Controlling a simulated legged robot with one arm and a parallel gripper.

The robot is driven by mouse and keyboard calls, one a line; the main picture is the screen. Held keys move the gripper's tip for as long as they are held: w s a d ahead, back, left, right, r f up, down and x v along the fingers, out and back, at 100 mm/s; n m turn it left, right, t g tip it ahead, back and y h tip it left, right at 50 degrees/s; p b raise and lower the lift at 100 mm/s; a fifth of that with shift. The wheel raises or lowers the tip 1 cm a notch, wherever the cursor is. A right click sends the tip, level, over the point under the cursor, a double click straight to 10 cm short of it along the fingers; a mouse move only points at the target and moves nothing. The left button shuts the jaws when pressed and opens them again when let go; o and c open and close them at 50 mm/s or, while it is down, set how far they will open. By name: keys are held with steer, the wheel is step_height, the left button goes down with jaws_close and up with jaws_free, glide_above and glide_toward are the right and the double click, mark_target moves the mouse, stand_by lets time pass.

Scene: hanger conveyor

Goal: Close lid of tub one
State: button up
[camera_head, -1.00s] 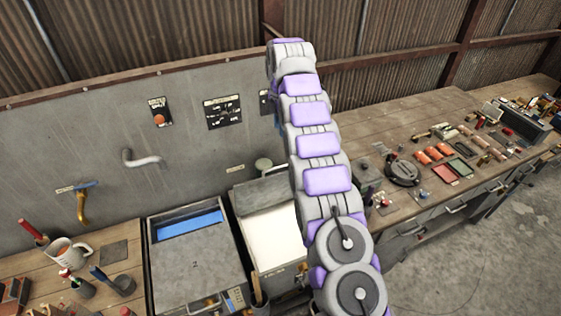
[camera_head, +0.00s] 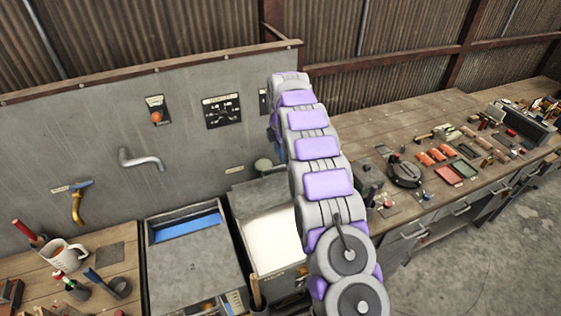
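Two grey tubs stand side by side at the bottom middle. The left tub (camera_head: 150,262) has a flat grey cover that seems to be marked 2, with a blue strip showing at its back. The right tub (camera_head: 233,240) is open, with a white inside. A grey panel that looks like its raised lid (camera_head: 250,197) stands at its back. I cannot read a number on this tub. My arm crosses in front and hides the right side of this tub and lid. My gripper is not visible; the far end of the arm is hidden behind its own links.
A wall panel with an orange button (camera_head: 156,117), a bent pipe (camera_head: 142,160) and a yellow-and-blue tap (camera_head: 76,203) rises behind. A mug (camera_head: 60,254) and small pots stand on the left bench. The right bench (camera_head: 400,125) holds many small parts.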

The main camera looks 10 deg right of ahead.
step_height(320, 180, down, 4)
steer(key=shift+w+a+f, duration=0.1)
steer(key=shift+a+f, duration=0.25)
steer(key=shift+f, duration=0.35)
steer(key=shift+d, duration=0.1)
steer(key=shift+c, duration=0.3)
steer(key=shift+c, duration=0.8)
steer(key=shift+d, duration=0.1)
jaws_close()
